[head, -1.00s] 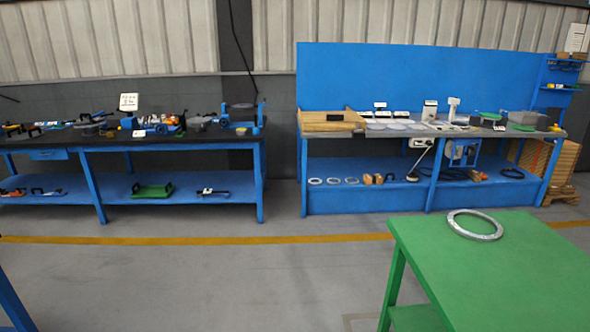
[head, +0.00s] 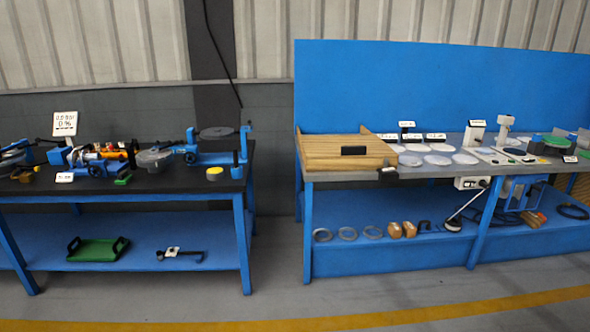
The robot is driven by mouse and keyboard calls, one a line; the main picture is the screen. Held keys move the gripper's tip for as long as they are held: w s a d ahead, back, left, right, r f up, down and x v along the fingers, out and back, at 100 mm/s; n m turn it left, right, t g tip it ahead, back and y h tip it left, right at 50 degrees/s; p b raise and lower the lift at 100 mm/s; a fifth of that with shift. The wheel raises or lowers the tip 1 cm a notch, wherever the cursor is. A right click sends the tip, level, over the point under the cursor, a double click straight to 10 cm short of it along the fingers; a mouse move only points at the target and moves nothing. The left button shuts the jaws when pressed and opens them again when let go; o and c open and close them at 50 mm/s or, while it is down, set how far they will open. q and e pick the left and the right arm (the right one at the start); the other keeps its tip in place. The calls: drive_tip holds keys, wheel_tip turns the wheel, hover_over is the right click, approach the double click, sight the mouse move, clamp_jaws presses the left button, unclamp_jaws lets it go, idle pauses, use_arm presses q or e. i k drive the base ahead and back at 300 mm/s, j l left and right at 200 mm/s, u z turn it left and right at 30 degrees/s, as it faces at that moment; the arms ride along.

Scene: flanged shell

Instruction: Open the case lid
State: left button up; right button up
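A wooden case (head: 345,152) with a black handle or plate (head: 354,151) on its front sits at the left end of the right-hand blue bench. Its top looks flat, with raised wooden edges at the sides; I cannot tell from here whether this is the lid. A small dark block (head: 387,173) is at the bench's front edge by the case's right corner. Neither of my grippers shows in the head view, and nothing touches the case.
The right bench (head: 440,178) carries several pale discs (head: 438,159) and small white stands. The left bench (head: 130,190) holds blue tooling and a green tray (head: 97,249) below. A gap separates the benches. The floor (head: 290,312) ahead is clear, crossed by a yellow line.

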sight(346, 141)
drive_tip(key=i+j+z, duration=0.1)
drive_tip(key=i+z, duration=0.35)
drive_tip(key=i, duration=1.2)
drive_tip(key=i+j+z, duration=0.1)
drive_tip(key=i, duration=0.3)
drive_tip(key=i+j+z, duration=0.1)
drive_tip(key=i, duration=0.25)
drive_tip(key=i+j, duration=0.3)
drive_tip(key=i+l+z, duration=0.05)
drive_tip(key=i, duration=0.05)
